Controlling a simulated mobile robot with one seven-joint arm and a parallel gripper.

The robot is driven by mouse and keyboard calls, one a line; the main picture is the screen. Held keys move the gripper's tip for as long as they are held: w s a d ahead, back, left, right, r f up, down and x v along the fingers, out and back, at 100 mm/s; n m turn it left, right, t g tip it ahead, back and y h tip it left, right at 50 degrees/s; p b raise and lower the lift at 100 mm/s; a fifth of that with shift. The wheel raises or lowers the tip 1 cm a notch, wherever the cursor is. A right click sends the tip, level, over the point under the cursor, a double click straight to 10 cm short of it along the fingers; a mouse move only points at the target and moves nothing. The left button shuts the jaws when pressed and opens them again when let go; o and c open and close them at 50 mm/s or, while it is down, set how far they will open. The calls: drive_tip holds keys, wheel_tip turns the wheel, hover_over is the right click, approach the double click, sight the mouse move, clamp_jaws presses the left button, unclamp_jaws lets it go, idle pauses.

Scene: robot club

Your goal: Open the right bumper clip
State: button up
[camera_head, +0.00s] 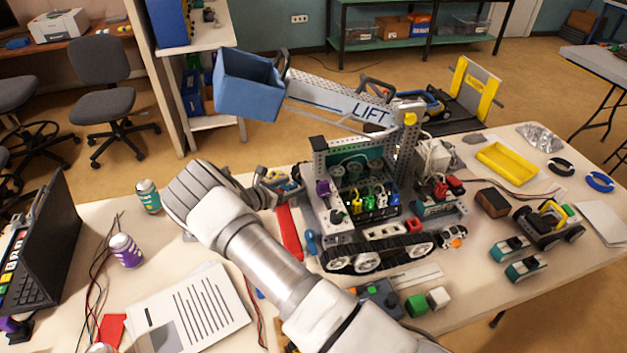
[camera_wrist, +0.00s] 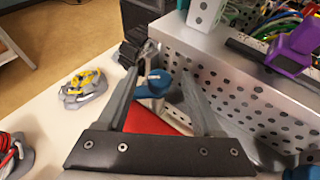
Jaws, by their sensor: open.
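The tracked robot (camera_head: 375,215) stands on the table with a red bumper bar (camera_head: 289,232) along its left end. A blue clip (camera_head: 311,240) sits by the bar's near end. In the wrist view, another blue clip (camera_wrist: 154,84) with a rounded top lies between my gripper's fingers, against the perforated grey plate (camera_wrist: 235,95) of the robot. The red bar (camera_wrist: 150,121) shows below it. My gripper (camera_head: 275,188) is open at the bar's far end; the fingers (camera_wrist: 163,68) also show in the wrist view. Whether they touch the clip I cannot tell.
A blue bucket (camera_head: 248,84) on the lift arm hangs above and behind my gripper. A purple part (camera_wrist: 296,45) rises on the robot's right in the wrist view. Yellow-grey parts (camera_wrist: 83,88) lie beyond the gripper.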

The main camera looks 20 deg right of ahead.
drive_tip(key=shift+s+d+r+n+t+y+p, duration=0.15)
drive_tip(key=shift+n+t+y+p, duration=0.3)
drive_tip(key=shift+p, duration=0.8)
drive_tip(key=shift+a+r+n+t+y+p, duration=0.2)
drive_tip(key=shift+n+t+p, duration=0.3)
drive_tip(key=shift+p, duration=0.7)
